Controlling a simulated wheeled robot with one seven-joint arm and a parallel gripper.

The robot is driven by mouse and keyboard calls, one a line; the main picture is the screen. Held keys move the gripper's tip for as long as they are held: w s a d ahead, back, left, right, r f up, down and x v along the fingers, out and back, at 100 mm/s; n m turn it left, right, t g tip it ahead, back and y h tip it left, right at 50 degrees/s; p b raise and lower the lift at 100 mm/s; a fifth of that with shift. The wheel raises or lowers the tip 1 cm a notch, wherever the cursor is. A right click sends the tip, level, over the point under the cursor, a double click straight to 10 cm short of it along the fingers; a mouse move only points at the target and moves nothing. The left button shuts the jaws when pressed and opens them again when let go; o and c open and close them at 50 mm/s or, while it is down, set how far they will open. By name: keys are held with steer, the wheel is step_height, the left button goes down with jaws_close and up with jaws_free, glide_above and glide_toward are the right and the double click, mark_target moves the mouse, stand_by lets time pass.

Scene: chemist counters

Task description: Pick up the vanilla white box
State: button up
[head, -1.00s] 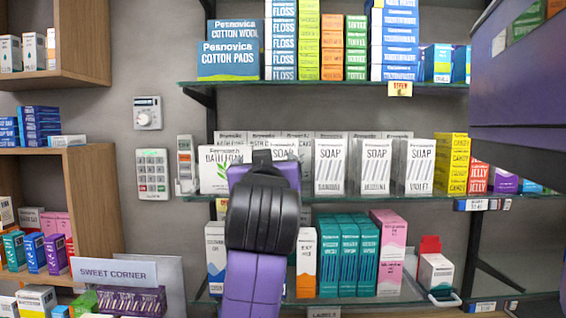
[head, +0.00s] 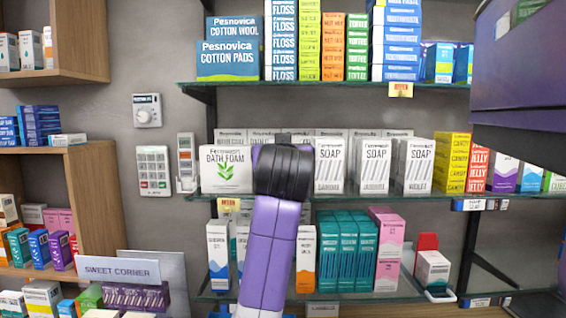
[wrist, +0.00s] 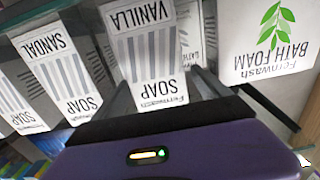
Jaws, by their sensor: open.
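The vanilla white box (wrist: 148,48) has grey stripes and reads VANILLA and SOAP, upside down in the wrist view. It stands between the sandal soap box (wrist: 58,68) and the bath foam box (wrist: 268,35). My gripper (wrist: 155,80) is open, with one finger on each side of the vanilla box's lower part in that picture. I cannot tell whether the fingers touch it. In the head view my arm covers the gripper and nearly all of the vanilla box, between the bath foam box (head: 224,170) and the sandal box (head: 329,165).
The boxes stand on a glass shelf (head: 400,197), with more white boxes (head: 300,133) behind them. Another glass shelf (head: 330,84) with stacked boxes is above. Teal boxes (head: 348,255) stand below. A wooden cabinet (head: 93,205) is at the left.

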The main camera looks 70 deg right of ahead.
steer(key=c, duration=1.5)
